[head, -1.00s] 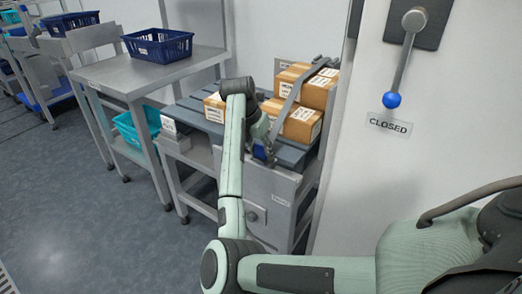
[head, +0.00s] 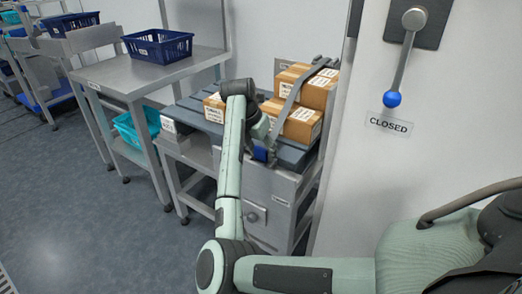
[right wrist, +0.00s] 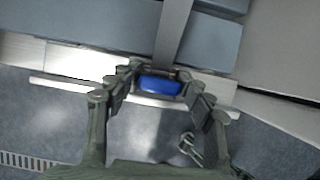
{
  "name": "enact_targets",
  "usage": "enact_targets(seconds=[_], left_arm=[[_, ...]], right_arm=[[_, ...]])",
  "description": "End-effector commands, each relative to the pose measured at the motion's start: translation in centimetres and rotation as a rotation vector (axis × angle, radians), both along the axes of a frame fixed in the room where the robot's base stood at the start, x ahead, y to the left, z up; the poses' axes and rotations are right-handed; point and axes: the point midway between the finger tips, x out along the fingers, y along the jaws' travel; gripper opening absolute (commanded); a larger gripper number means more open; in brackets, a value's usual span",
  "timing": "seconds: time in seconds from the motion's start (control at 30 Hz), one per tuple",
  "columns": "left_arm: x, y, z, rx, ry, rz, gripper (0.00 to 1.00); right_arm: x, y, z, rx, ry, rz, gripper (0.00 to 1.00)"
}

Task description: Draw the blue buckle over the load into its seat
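The blue buckle (head: 260,154) is on the end of a grey strap (head: 292,95). The strap runs from the back over the cartons (head: 300,122) and down to the front edge of the grey slatted deck. In the right wrist view the buckle (right wrist: 160,86) lies between the two fingertips of my right gripper (right wrist: 160,76), which close on its sides. In the head view my right arm hides most of the gripper (head: 264,146) and part of the load. The seat cannot be made out clearly; a pale metal ledge (right wrist: 90,90) lies around the buckle. My left gripper is out of view.
A steel table (head: 125,72) with a dark blue basket (head: 158,46) stands to the left, a teal basket (head: 137,127) below it. A wall lever with a blue knob (head: 393,99) and a CLOSED sign (head: 388,124) is at the right.

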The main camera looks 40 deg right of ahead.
Motion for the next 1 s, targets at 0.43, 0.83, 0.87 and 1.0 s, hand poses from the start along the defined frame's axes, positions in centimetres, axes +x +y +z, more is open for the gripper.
enact_targets(seconds=[0.43, 0.83, 0.87, 1.0], left_arm=[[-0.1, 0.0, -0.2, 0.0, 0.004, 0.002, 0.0], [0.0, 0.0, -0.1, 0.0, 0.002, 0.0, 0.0], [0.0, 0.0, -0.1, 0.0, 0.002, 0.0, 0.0], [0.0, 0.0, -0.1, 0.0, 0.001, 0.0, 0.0]], right_arm=[[-0.2, 0.6, -0.2, 0.011, 0.012, 0.004, 0.62], [-1.2, 3.1, 7.2, 0.006, 0.003, 0.002, 0.62], [-1.3, 3.3, 7.7, 0.007, 0.004, 0.002, 0.62], [-1.7, 3.9, 9.6, 0.004, 0.006, 0.002, 0.62]])
